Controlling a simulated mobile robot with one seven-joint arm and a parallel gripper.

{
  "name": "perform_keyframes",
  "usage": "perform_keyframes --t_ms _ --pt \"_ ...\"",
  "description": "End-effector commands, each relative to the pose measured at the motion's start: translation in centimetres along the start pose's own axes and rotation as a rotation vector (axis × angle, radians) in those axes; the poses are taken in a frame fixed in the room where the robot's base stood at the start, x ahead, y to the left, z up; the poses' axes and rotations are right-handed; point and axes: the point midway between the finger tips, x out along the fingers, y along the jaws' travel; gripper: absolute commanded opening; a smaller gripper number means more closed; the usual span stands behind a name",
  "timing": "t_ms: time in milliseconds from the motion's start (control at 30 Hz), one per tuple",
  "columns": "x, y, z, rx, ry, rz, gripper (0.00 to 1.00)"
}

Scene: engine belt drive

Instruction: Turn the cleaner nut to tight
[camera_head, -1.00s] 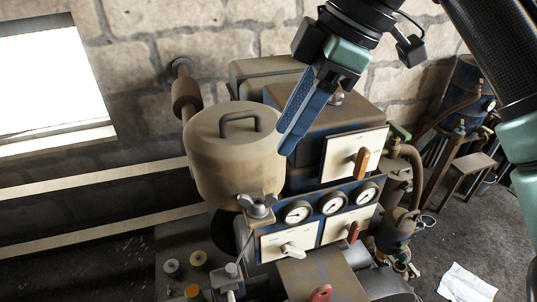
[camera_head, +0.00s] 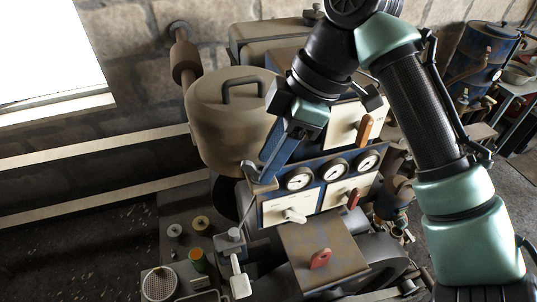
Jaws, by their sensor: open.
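The cleaner is a tan, dusty metal canister (camera_head: 222,135) with a dark handle on its lid, left of centre on the engine. The wing-shaped cleaner nut (camera_head: 249,169) is at the canister's lower right edge. Only a small part of it shows beside my fingers; the rest is hidden. My gripper (camera_head: 263,174) is open, pointing down and left, with its fingertips at the nut. I cannot tell whether the fingers touch it or stand on both sides of it.
A rusty box (camera_head: 325,256) with a red knob stands in front. A stone wall is behind.

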Motion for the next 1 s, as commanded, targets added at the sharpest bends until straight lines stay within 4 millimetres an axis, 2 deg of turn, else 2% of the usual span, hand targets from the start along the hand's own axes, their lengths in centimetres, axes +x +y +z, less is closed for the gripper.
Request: perform_keyframes --t_ms 367,467,600,1000 --pt "0.72 -0.01 -0.03 -0.001 -0.001 0.0 0.4" --pt "0.71 -0.01 -0.02 -0.001 -0.001 0.0 0.26" --pt "0.7 -0.01 -0.02 -0.001 -0.001 0.0 0.01" --pt "0.71 -0.07 -0.03 0.019 0.0 0.007 0.0"
